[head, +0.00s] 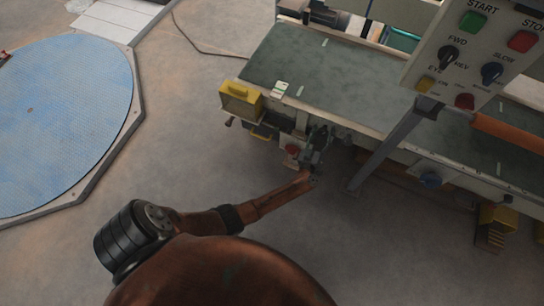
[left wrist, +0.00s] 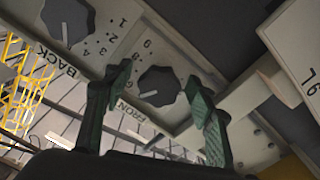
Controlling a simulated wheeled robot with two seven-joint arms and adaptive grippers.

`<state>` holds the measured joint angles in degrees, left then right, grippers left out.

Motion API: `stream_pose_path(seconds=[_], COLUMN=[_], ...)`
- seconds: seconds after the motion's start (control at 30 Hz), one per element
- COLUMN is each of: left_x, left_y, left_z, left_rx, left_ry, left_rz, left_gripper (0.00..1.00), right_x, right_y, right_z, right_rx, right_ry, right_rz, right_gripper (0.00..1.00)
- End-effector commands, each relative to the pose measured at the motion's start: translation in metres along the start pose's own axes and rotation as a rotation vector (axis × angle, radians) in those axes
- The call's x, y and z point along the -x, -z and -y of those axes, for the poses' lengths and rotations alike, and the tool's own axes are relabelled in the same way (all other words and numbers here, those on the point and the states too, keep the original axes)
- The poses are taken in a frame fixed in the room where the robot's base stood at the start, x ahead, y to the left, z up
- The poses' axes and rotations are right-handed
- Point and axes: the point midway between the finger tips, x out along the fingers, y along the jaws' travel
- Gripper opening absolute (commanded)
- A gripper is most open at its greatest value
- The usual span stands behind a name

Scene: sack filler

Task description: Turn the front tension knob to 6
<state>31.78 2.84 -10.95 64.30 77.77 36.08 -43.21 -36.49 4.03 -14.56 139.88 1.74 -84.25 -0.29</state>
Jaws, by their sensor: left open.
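The front tension knob (left wrist: 160,84) is a dark lobed dial on a pale panel beside the word FRONT, in the left wrist view. A white pointer line on it runs toward the lower left; the number it meets cannot be read. My left gripper (left wrist: 157,78) is open, with one green finger on each side of this knob; whether either finger touches it cannot be told. The similar back knob (left wrist: 68,20) is at upper left, by the word BACK. In the head view my left gripper (head: 316,145) is at the machine's front side and hides the knob. My right gripper is not in view.
A pale beam (left wrist: 245,98) juts out right of the knob. A control panel (head: 477,50) on a grey post stands right. The floor in front is clear.

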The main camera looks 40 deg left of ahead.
Motion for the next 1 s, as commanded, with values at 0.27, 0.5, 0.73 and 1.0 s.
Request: stream_pose_path(seconds=[0.27, 0.5, 0.73, 1.0], left_x=[0.055, 0.095, 0.127, 0.166], left_y=[0.004, -0.001, -0.018, -0.037], left_z=[-0.003, 0.01, 0.033, 0.061], left_rx=[0.004, -0.044, -0.121, -0.196], left_ry=[0.0, -0.03, -0.079, -0.116], left_rz=[-0.001, 0.047, 0.15, 0.271], left_gripper=[0.51, 0.51, 0.51, 0.51], right_x=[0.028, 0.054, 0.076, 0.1], right_y=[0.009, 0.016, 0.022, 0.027], right_z=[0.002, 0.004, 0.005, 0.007], right_rx=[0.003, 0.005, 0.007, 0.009], right_ry=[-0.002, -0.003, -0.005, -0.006], right_rz=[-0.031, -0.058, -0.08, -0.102], right_gripper=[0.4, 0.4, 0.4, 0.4])
